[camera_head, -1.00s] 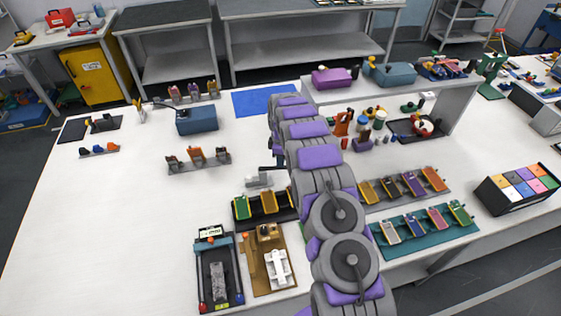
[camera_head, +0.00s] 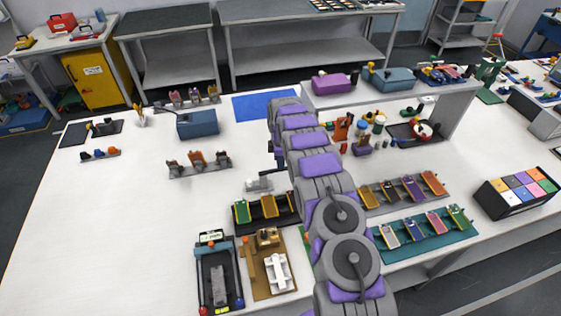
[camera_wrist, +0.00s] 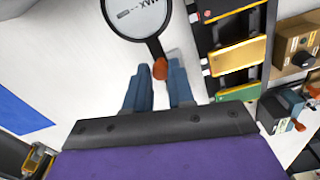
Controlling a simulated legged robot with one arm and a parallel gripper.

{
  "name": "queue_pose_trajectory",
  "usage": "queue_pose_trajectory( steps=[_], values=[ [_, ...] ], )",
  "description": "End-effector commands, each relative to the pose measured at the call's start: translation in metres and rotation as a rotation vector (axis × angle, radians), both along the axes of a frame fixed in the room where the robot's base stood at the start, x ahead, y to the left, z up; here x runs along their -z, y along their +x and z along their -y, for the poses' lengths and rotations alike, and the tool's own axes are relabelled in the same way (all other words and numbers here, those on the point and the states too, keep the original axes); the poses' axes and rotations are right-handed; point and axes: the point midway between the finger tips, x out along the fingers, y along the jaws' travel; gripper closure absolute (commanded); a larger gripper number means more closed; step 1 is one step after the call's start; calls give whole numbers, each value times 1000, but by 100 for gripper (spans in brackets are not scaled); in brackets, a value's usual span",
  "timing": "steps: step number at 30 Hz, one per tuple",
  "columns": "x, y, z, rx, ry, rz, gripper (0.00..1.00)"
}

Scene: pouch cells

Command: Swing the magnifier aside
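The magnifier's round lens (camera_wrist: 138,14) shows at the top of the wrist view, cut off by the frame edge. It has a dark rim and a short dark handle that ends in an orange knob (camera_wrist: 160,69). Enlarged lettering shows through the lens. My gripper (camera_wrist: 160,64) has two blue fingers, apart, with their tips on either side of the orange knob. White gaps show beside the knob, so the fingers do not look closed on it. In the head view my own arm hides the magnifier and most of the gripper.
A black rack (camera_head: 268,222) with green and gold pouch cells stands close to the arm; its cells lie right of the magnifier in the wrist view. A brown fixture (camera_head: 252,278) is nearer. A blue mat (camera_head: 262,105) lies behind. The table's left side is mostly clear.

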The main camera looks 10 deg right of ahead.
Motion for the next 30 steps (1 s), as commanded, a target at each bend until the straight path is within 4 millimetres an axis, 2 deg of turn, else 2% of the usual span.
queue_pose_trajectory(
  steps=[1, 7, 17, 23, 30],
  values=[
    [-1, 1, 0, 0, 0, 5, 74],
    [-1, 0, 0, 0, -1, 3, 55],
    [-5, 0, 0, 1, 0, 2, 54],
    [-34, -1, 0, 1, -1, 4, 54],
    [-88, 1, 0, 1, 0, 6, 54]
  ],
)
